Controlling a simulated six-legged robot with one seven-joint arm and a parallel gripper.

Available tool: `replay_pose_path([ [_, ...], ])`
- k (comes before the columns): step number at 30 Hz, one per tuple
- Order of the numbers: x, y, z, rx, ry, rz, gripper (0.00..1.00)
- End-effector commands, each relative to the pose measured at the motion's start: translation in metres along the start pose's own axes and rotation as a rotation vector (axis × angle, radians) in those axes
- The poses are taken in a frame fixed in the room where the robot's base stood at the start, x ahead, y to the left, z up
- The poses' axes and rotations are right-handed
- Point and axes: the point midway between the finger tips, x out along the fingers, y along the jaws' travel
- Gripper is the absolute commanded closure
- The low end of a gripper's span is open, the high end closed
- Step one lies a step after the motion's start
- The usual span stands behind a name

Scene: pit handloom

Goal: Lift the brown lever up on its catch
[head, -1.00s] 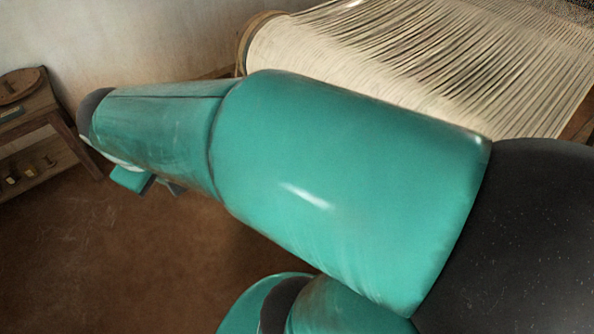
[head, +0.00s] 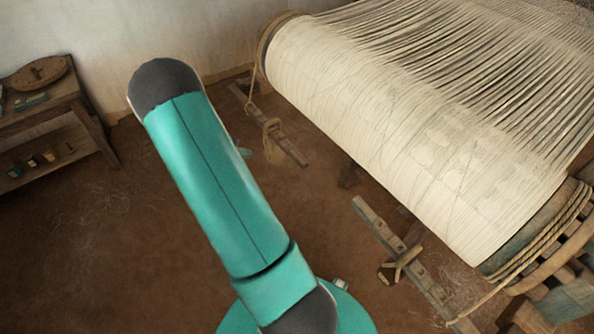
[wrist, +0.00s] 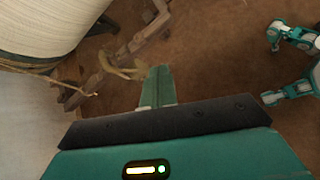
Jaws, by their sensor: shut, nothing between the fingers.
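Two brown wooden bars, each with a rope tie, lie low beside the loom's roll in the head view: a far bar (head: 290,150) and a near bar (head: 372,221). I cannot tell which is the brown lever, and no catch is clear. The wrist view shows a brown bar (wrist: 104,63) with a pale tie at its middle, left of my gripper (wrist: 158,68). My gripper is shut and empty, and looks apart from the bar. In the head view my forearm hides most of my gripper.
The big cream warp roll (head: 400,140) fills the upper right, with a roped wheel end (head: 560,235) at lower right. A wooden shelf table (head: 45,115) stands against the left wall. The brown floor (head: 90,250) at left and centre is open.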

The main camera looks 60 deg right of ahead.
Motion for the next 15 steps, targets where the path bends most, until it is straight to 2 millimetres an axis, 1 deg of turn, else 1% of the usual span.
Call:
replay_pose_path([
  [1,0.029,-0.006,-0.009,-0.054,-0.031,-0.003,1.0],
  [2,0.043,-0.009,-0.013,-0.086,-0.046,0.0,1.0],
  [3,0.063,-0.013,-0.018,-0.13,-0.066,0.003,1.0],
  [5,0.093,-0.021,-0.027,-0.194,-0.093,0.007,1.0],
  [6,0.111,-0.027,-0.032,-0.236,-0.109,0.01,1.0],
  [9,0.15,-0.042,-0.044,-0.331,-0.139,0.016,1.0],
  [12,0.176,-0.054,-0.052,-0.396,-0.157,0.022,1.0],
  [15,0.191,-0.061,-0.055,-0.431,-0.166,0.024,1.0],
])
